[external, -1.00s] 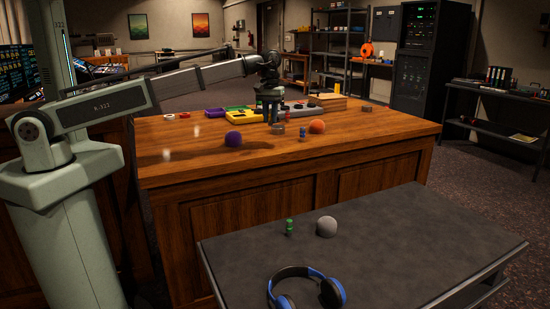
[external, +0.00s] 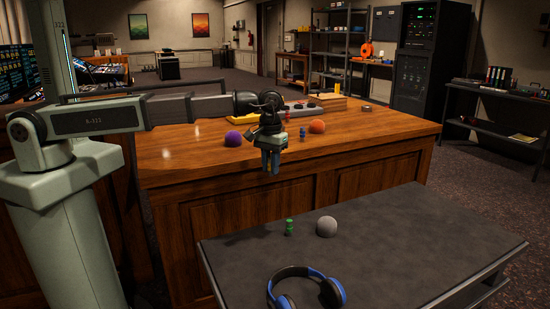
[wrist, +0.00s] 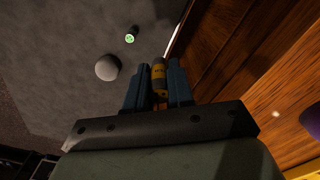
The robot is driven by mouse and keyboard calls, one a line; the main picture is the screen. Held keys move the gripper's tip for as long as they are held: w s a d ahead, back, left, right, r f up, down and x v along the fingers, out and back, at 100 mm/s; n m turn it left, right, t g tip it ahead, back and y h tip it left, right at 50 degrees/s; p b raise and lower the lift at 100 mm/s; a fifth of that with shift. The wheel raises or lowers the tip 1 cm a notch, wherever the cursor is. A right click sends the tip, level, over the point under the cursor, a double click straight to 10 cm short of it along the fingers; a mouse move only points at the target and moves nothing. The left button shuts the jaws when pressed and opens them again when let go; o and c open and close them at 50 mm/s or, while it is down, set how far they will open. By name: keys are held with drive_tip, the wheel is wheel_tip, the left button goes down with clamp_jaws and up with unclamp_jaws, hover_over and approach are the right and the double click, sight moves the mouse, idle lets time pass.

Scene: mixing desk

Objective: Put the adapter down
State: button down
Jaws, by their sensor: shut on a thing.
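My gripper (external: 270,168) points down in front of the wooden desk's near edge, above and behind the low grey table. In the wrist view my gripper (wrist: 159,68) has its blue fingers closed on the adapter (wrist: 159,77), a small yellow and grey cylinder. In the external view the held adapter cannot be made out between the fingers. The adapter is held in the air, apart from any surface.
The low dark grey table (external: 400,238) holds a green piece (external: 289,228), a grey ball (external: 327,227) and blue headphones (external: 338,290). Its right side is clear. The wooden desk (external: 190,160) holds purple (external: 232,139) and orange (external: 317,126) balls and a blue piece (external: 302,134).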

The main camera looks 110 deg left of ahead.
drive_tip(key=m, duration=0.2)
hover_over(250, 247)
drive_tip(key=a, duration=0.2)
wheel_tip(250, 247, down, 7)
wheel_tip(250, 247, down, 3)
drive_tip(key=s+d+m, duration=0.2)
drive_tip(key=d, duration=0.1)
drive_tip(key=shift+w+a+f+m, duration=0.25)
drive_tip(key=shift+f+m, duration=0.5)
drive_tip(key=shift+f, duration=0.95)
drive_tip(key=shift+w+a+f+m, duration=0.1)
drive_tip(key=shift+w+f+m, duration=0.5)
drive_tip(key=shift+f, duration=1.15)
drive_tip(key=shift+w+a+f+m, duration=0.1)
drive_tip(key=shift+a+f+m, duration=0.1)
drive_tip(key=shift+f+m, duration=1.15)
drive_tip(key=shift+f+n, duration=0.4)
drive_tip(key=shift+f, duration=0.05)
drive_tip(key=c, duration=1)
unclamp_jaws()
wheel_tip(250, 247, up, 12)
drive_tip(key=shift+r, duration=0.15)
